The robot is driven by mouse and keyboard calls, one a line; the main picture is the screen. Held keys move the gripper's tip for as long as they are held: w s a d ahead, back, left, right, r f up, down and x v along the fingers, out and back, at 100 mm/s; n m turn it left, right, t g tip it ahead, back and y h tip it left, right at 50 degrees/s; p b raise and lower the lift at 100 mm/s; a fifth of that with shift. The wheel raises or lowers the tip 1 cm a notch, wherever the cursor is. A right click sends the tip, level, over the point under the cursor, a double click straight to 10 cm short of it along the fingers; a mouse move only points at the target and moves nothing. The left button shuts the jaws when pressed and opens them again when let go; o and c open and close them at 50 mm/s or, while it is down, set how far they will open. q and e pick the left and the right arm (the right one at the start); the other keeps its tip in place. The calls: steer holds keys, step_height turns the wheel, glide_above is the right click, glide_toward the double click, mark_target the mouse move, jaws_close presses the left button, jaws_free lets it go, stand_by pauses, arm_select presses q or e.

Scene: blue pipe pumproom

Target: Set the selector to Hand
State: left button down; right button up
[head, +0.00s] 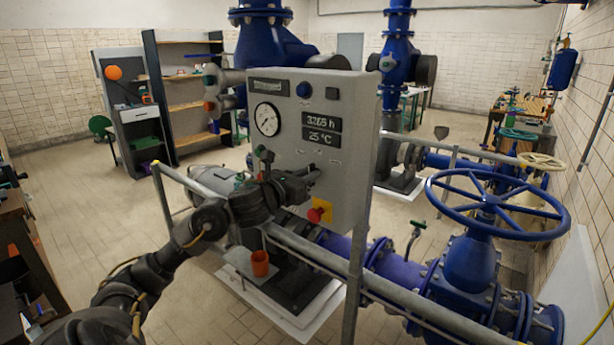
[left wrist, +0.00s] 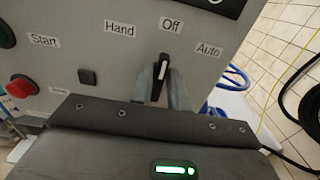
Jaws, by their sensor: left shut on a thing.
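The selector (left wrist: 162,70) is a small black knob with a white pointer mark, on the grey panel in the left wrist view. Its pointer stands nearly upright, toward the Off label (left wrist: 171,25). The Hand label (left wrist: 119,28) is to its left and the Auto label (left wrist: 208,49) to its right. My left gripper (left wrist: 161,88) is shut on the knob, with grey fingers on either side of it. In the head view my left gripper (head: 312,176) reaches the front of the grey control box (head: 345,110) and hides the selector. My right gripper is not in view.
A red button (left wrist: 21,86) and a dark square button (left wrist: 88,77) are left of the selector. A red emergency stop (head: 316,215) on a yellow plate is below the gripper.

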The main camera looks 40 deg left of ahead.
arm_select(q)
steer(key=shift+a+n+b, duration=0.2)
steer(key=shift+n+b, duration=0.15)
steer(key=shift+n, duration=3.85)
steer(key=c, duration=1.5)
jaws_free()
steer(key=shift+f, duration=0.1)
